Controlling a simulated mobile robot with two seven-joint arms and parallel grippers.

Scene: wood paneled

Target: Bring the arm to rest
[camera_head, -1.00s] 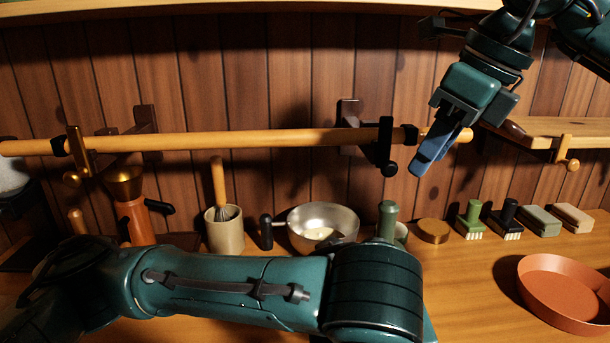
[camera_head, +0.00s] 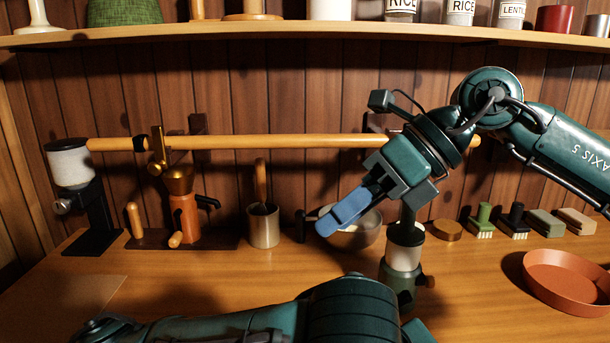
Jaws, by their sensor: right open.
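My right gripper (camera_head: 345,212) hangs in front of the wooden rail and the metal bowl, with its blue fingers pointing down and left. It holds nothing that I can see, and it is clear of the counter. The arm behind it comes in from the right. My left arm (camera_head: 280,318) lies across the bottom edge of the camera_head view. Its gripper is out of the picture.
A green and white grinder (camera_head: 404,255) stands close below my right gripper. The metal bowl (camera_head: 360,236), a whisk pot (camera_head: 263,226) and an orange coffee device (camera_head: 184,215) line the counter. A terracotta dish (camera_head: 566,285) is at right. A wooden rail (camera_head: 270,142) runs behind.

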